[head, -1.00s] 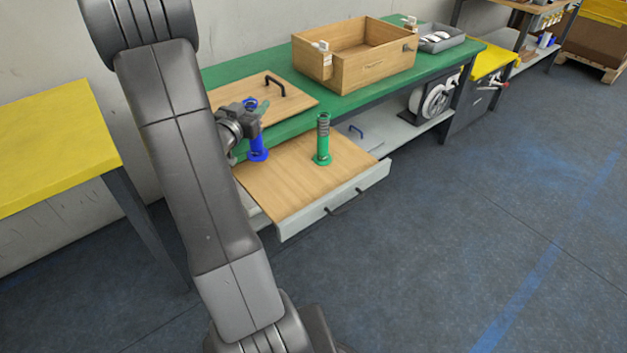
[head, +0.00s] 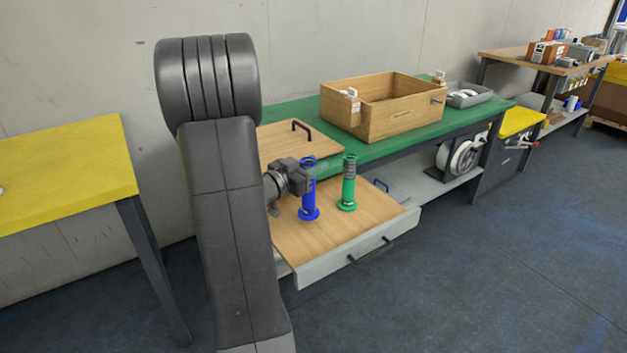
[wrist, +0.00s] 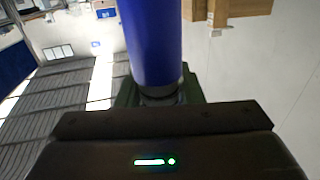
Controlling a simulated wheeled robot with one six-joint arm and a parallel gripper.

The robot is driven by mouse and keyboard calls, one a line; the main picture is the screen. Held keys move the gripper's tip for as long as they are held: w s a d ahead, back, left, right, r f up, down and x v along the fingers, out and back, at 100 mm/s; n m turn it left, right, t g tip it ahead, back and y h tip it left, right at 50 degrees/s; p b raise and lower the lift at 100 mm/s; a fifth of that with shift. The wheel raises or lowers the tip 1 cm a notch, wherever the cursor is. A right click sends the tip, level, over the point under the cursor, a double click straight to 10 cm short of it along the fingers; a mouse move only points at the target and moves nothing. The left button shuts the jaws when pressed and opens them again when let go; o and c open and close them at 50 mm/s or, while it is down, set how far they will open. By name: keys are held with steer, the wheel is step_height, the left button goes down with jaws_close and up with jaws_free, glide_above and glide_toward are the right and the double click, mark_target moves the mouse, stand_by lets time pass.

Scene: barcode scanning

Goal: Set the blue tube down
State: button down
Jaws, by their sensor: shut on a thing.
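The blue tube (head: 308,190) is upright in the head view, its round foot at or just above the wooden board (head: 330,238) of the pulled-out drawer; I cannot tell whether it touches. My gripper (head: 303,178) is shut on the blue tube from the left. In the wrist view the blue tube (wrist: 150,40) fills the upper middle, between the fingers, which are mostly hidden. A green tube (head: 348,185) stands upright on the same board, just right of the blue one.
The green workbench (head: 390,138) behind holds an open wooden box (head: 400,124), a wooden lid with a black handle (head: 300,143) and a grey tray (head: 470,95). A yellow table (head: 60,170) stands at the left. The board's front right is bare.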

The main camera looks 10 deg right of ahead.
steer(key=shift+f+b, duration=0.35)
steer(key=shift+f, duration=1.2)
steer(key=c, duration=1)
jaws_free()
steer(key=p+v, duration=0.1)
steer(key=v, duration=1.1)
steer(key=shift+p, duration=0.35)
